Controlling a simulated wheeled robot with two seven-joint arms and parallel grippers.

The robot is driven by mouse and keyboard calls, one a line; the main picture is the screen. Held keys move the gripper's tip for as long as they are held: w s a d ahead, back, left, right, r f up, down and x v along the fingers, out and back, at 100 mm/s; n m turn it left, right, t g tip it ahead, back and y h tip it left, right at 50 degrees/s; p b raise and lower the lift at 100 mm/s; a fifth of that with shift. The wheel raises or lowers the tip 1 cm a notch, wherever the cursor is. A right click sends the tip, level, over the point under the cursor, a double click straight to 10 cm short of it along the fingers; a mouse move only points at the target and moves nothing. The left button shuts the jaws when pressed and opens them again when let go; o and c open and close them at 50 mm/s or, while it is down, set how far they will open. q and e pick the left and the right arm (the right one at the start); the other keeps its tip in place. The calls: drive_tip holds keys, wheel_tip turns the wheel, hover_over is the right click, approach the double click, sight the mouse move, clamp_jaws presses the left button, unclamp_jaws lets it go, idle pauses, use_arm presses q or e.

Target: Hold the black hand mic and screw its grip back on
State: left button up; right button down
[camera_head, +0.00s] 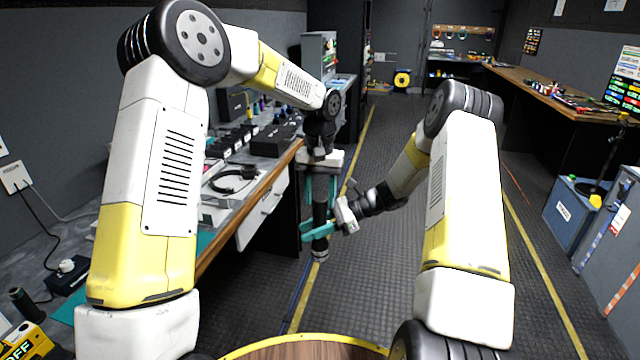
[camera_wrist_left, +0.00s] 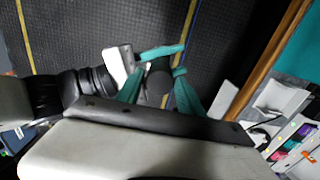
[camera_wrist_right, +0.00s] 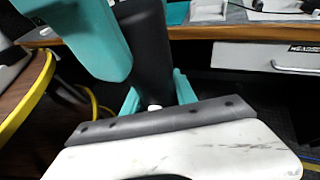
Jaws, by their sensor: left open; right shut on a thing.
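The black hand mic (camera_head: 320,246) hangs upright in mid-air in the head view, with a grey band near its lower end. My right gripper (camera_head: 313,231) reaches in from the right and is shut around its lower part. My left gripper (camera_head: 319,205) is above, pointing down, its teal fingers open on either side of the mic's upper part. In the left wrist view the mic's dark round end (camera_wrist_left: 159,80) sits between the open fingers. In the right wrist view the black mic body (camera_wrist_right: 146,50) stands between the right fingers. I cannot tell where the grip joins the body.
A workbench (camera_head: 232,205) with a wooden edge, drawer, cable and black boxes runs along the left. Another bench (camera_head: 540,85) stands at the right, with a blue case (camera_head: 572,208) below. The dark ribbed floor between is clear.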

use_arm(q)
drive_tip(key=shift+f, duration=1.2)
clamp_jaws()
drive_tip(key=shift+o, duration=1.7)
unclamp_jaws()
wheel_tip(320, 180, up, 12)
drive_tip(key=shift+w+f, duration=0.1)
drive_tip(key=shift+f, duration=0.15)
drive_tip(key=shift+r, duration=0.3)
